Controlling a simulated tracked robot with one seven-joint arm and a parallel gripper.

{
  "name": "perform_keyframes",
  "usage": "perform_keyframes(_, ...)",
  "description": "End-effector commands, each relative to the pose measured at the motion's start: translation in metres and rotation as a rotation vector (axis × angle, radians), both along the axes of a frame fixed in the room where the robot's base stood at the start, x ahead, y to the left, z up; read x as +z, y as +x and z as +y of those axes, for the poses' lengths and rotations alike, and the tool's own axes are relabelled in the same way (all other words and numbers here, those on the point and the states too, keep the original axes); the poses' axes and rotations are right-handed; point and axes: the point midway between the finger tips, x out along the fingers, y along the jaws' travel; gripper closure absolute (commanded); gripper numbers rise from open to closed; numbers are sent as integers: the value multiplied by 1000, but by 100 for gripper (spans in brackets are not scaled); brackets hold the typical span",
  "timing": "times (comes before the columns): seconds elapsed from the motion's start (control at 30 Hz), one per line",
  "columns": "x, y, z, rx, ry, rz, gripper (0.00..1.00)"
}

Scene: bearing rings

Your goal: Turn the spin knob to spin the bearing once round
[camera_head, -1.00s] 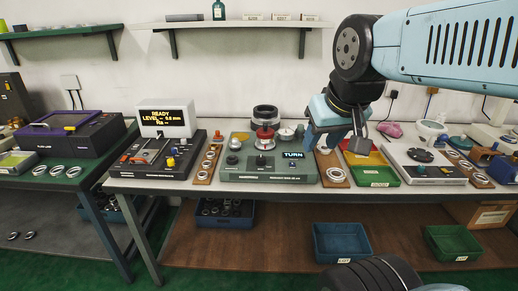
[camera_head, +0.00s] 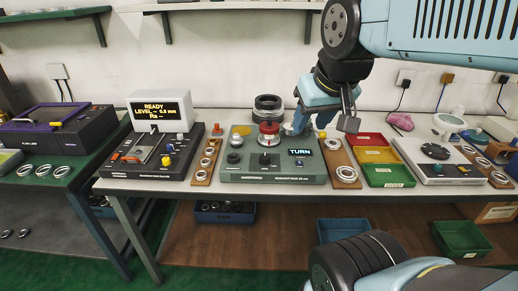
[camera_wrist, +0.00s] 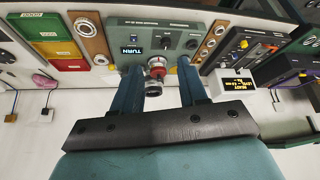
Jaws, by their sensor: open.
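The green test machine (camera_head: 290,177) stands on the bench with a lit TURN display (camera_head: 300,152). A silver knob (camera_head: 268,141) sits at its top middle, just in front of a red-and-metal round stack (camera_head: 269,127); I cannot tell for sure which knob is the spin knob. My gripper (camera_head: 323,122) hangs above the bench at the machine's back right, open and empty. In the wrist view, the red stack (camera_wrist: 156,66) shows between the spread fingers (camera_wrist: 159,85), beyond them and apparently untouched.
A wooden board with rings (camera_head: 344,158) and the red, yellow and green trays (camera_head: 388,176) lie right of the machine. Another ring board (camera_head: 206,160) and a dark device with a display (camera_head: 160,112) are at left. A black ring (camera_head: 268,104) stands behind the stack.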

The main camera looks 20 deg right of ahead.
Motion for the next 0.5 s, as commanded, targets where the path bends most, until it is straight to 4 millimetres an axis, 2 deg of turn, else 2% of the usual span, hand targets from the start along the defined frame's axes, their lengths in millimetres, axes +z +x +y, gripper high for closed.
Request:
perform_keyframes(0.1,0,0,0,0,0,0,57)
perform_keyframes(0.27,1,5,0,17,-13,7,42)
perform_keyframes(0.37,1,16,2,66,-46,29,33)
perform_keyframes(0.5,-2,45,3,192,-121,79,31)
